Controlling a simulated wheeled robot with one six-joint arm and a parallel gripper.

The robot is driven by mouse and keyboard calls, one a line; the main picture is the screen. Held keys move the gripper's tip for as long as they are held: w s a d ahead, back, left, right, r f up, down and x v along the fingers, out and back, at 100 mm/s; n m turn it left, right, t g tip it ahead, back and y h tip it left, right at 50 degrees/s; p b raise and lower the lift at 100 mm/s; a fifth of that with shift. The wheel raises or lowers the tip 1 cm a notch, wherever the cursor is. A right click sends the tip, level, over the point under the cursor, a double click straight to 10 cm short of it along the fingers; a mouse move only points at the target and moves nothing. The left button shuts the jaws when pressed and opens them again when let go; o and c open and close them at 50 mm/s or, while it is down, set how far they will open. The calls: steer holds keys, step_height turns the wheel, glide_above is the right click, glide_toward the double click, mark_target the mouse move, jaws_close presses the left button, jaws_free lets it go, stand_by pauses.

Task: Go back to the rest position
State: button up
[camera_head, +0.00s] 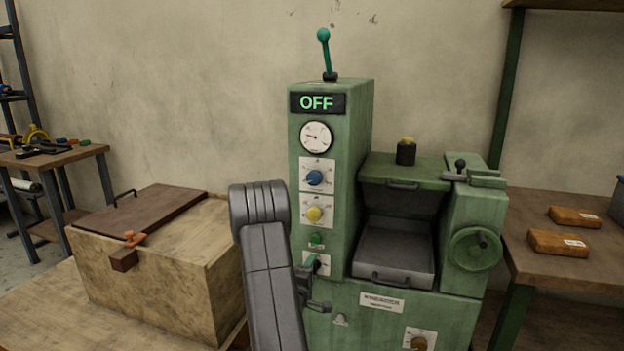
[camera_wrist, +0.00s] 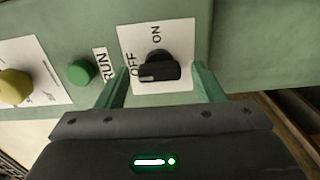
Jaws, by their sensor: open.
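In the wrist view, a black rotary switch (camera_wrist: 160,70) sits on a white plate marked OFF and ON. Its pale-marked end points left, to the OFF side. My gripper (camera_wrist: 160,68) is open, with one green finger on each side of the switch. Whether the fingers touch it, I cannot tell. In the head view my gripper (camera_head: 316,292) is at the machine's lower front, by the switch plate (camera_head: 322,265), with my grey arm reaching up from below.
A wooden box (camera_head: 150,270) with a brown lid stands close left of my arm. The machine's open tray (camera_head: 395,250) and handwheel (camera_head: 475,249) are to the right. A table (camera_head: 560,263) at right holds two orange-brown blocks (camera_head: 559,243). A green button (camera_wrist: 81,72) is beside the switch.

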steer(key=p+v, duration=0.1)
steer(key=v, duration=1.3)
steer(key=w+d+m+b, duration=0.2)
steer(key=w+m+b, duration=0.2)
steer(key=m, duration=0.5)
steer(key=w+d+m+b, duration=0.2)
steer(key=w+m+b, duration=0.2)
steer(key=w+m, duration=0.4)
steer(key=shift+w+d+r+m, duration=0.25)
steer(key=shift+w+d+m, duration=0.15)
steer(key=shift+w, duration=0.15)
steer(key=shift+a, duration=0.1)
stand_by(0.4)
